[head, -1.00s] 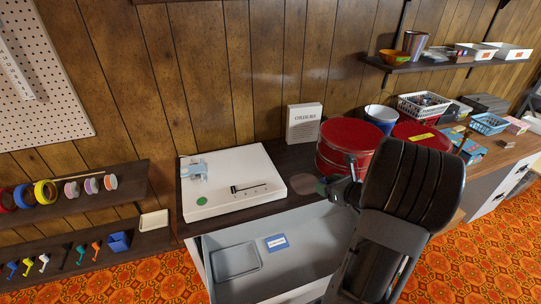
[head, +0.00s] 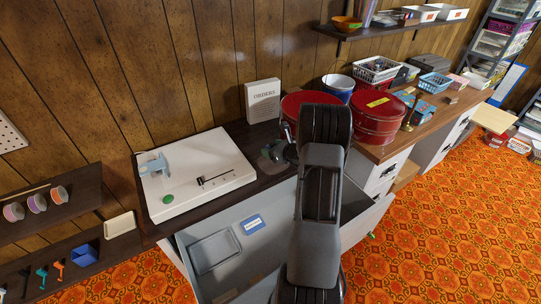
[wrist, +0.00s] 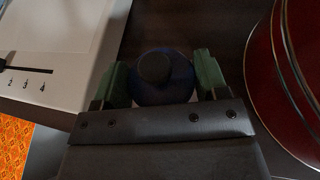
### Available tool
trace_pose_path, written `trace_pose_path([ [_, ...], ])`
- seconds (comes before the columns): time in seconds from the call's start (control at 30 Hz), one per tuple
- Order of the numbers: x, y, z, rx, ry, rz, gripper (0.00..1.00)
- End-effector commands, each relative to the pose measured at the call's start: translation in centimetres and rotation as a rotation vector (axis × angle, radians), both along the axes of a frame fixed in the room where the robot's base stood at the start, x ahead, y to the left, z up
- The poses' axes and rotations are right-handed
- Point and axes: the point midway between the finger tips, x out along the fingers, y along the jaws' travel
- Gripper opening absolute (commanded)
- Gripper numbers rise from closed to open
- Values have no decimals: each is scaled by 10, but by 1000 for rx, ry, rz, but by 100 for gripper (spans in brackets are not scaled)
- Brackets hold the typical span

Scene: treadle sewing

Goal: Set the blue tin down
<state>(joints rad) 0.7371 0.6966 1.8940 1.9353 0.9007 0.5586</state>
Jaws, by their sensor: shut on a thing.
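My gripper shows in the wrist view (wrist: 162,78), its two green-padded fingers shut on the sides of a dark blue round tin (wrist: 178,84) with a black cap on top. The tin is seen from above, over the dark worktop (wrist: 217,25); I cannot tell whether its base touches. The gripper is between the white sewing-machine-like unit (head: 205,192) and the red drums.
Red drums stand close on the right, one at the back (head: 300,99) and one with a yellow label (head: 377,120). An ORDERS box (head: 263,100) stands against the wall. An open drawer (head: 270,262) with a grey tray (head: 215,250) juts out below the worktop.

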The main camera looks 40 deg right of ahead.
Motion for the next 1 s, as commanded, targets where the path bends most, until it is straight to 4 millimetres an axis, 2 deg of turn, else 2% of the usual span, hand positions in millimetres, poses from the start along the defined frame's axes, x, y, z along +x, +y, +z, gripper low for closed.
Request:
trace_pose_path([
  [0.33,17,-3,-21,1,-1,1,40],
  [0.6,17,-3,-48,0,-1,0,40],
  [1.0,17,-3,-53,-1,-1,0,40],
])
